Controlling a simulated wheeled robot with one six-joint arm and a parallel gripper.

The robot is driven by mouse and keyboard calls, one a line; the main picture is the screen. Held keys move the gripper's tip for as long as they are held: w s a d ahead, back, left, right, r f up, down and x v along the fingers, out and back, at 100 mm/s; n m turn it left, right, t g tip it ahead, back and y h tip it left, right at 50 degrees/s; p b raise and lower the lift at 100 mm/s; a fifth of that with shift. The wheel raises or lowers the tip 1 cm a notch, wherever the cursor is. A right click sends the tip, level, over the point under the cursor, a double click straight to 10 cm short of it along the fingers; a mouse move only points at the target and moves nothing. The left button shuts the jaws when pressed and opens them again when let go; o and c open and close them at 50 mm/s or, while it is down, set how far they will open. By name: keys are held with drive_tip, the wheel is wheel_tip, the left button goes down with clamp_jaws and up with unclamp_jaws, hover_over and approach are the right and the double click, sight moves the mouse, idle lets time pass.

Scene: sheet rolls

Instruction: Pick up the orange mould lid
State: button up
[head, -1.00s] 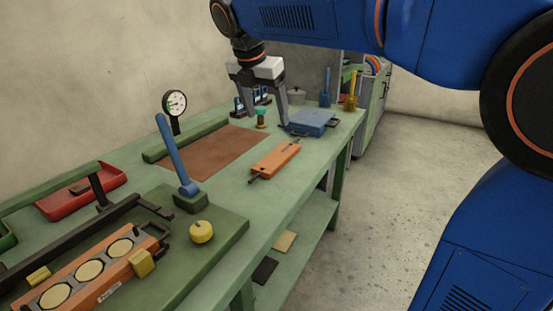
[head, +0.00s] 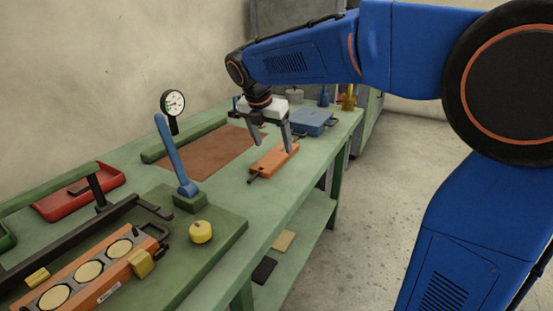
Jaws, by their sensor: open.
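The orange mould lid (head: 272,161) lies flat on the green bench near its front edge, with a dark handle at its near end. My gripper (head: 272,148) is open and empty, pointing down over the lid's far part. One finger is by the lid's left side and the other by its far right end. I cannot tell whether the fingers touch it.
A blue box (head: 310,121) stands just behind the lid. A brown mat (head: 208,154) lies to its left. A blue lever (head: 177,160), a yellow knob (head: 201,232) and an orange mould with round discs (head: 82,276) are nearer. The bench around the lid is clear.

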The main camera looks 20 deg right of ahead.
sight(277, 155)
drive_tip(key=shift+x, duration=2.65)
drive_tip(key=shift+w+d+r, duration=0.1)
drive_tip(key=shift+w, duration=0.05)
drive_tip(key=shift+c, duration=0.5)
drive_tip(key=c, duration=1.7)
wheel_tip(277, 155, up, 10)
